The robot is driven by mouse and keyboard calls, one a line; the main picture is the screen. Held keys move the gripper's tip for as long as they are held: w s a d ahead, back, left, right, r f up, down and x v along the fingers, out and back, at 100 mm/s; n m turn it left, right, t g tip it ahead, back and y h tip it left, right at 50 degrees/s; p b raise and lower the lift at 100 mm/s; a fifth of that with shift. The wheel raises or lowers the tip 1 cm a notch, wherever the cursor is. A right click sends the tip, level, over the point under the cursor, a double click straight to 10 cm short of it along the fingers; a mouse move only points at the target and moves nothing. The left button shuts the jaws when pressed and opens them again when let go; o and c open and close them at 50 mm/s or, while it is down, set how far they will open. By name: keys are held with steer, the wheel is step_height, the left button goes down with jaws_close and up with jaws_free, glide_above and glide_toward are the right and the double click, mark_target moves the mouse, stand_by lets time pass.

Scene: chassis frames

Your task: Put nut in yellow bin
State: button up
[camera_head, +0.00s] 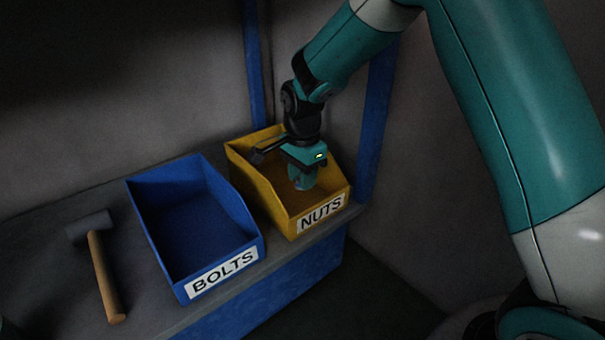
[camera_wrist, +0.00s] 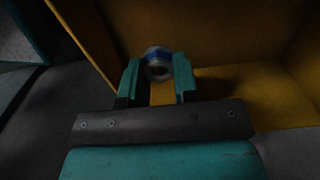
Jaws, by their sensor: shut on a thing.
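The yellow bin (camera_head: 262,183), labelled NUTS, stands on the shelf right of the blue bin. My gripper (camera_head: 303,183) reaches down into the yellow bin from above. In the wrist view my gripper (camera_wrist: 157,80) is shut on the nut (camera_wrist: 157,62), a small round metallic piece with a dark hole and a blue patch. The nut is between the fingertips, with the yellow bin's walls (camera_wrist: 225,35) around it. In the head view the gripper hides the nut. I cannot tell whether the nut touches the bin floor.
A blue bin (camera_head: 145,213) labelled BOLTS stands left of the yellow bin and looks empty. A hammer (camera_head: 103,270) lies on the grey shelf (camera_head: 50,270) at the left. Blue posts (camera_head: 376,125) rise behind and to the right of the yellow bin.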

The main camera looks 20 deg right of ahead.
steer(key=shift+f, duration=0.35)
steer(key=o, duration=0.9)
steer(key=shift+r, duration=0.5)
step_height(320, 180, up, 7)
steer(key=p, duration=0.5)
steer(key=shift+r, duration=0.2)
steer(key=s+a+r+n+y, duration=0.1)
steer(key=s+a+r+n, duration=0.1)
steer(key=s+n, duration=0.5)
steer(key=s+a+r+n+y, duration=0.1)
steer(key=s+r+n, duration=0.4)
steer(key=s, duration=0.7)
steer(key=s+a+r+n+y, duration=0.2)
steer(key=s+a+r+n, duration=0.1)
steer(key=s+n, duration=0.6)
steer(key=shift+s+r+n, duration=0.2)
steer(key=shift+r+n, duration=0.1)
steer(key=shift+r, duration=0.4)
